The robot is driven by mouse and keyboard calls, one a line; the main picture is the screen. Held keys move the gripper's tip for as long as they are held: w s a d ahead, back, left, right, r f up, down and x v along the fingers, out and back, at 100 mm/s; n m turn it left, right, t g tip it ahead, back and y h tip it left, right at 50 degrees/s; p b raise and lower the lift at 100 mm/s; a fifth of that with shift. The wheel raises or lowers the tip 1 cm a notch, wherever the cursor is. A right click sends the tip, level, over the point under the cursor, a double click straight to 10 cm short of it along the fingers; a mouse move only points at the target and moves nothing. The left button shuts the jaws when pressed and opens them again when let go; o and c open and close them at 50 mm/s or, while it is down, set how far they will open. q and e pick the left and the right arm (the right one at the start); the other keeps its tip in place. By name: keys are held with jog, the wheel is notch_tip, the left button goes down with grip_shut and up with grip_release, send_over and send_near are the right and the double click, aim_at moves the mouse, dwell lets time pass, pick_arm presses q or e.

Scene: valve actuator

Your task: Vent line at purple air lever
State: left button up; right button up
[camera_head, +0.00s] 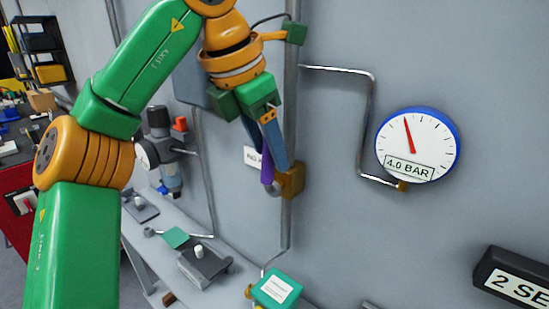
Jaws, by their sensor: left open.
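The purple air lever (267,169) hangs from a brass valve block (292,181) on the vertical pipe, partly hidden by my gripper. My left gripper (272,158) is open and reaches down from above, with its blue fingers close around the lever. I cannot tell whether the fingers touch it. The round blue-rimmed gauge (417,145) to the right has a red needle pointing up and slightly left, and its label reads 4.0 BAR. My right gripper is not in view.
A thin pipe (371,100) runs along the grey wall to the gauge. A grey regulator with a red knob (180,124) stands to the left. Below is a bench with a grey switch box (205,263) and a teal box (276,289). A dark sign (512,279) is at lower right.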

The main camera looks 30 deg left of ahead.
aim_at(276, 185)
pick_arm(q)
jog(key=w+f, duration=0.2)
jog(key=f, duration=0.1)
jog(key=shift+w+f, duration=0.1)
jog(key=shift+w, duration=0.15)
jog(key=shift+s, duration=0.35)
jog(key=shift+c, duration=0.7)
grip_shut()
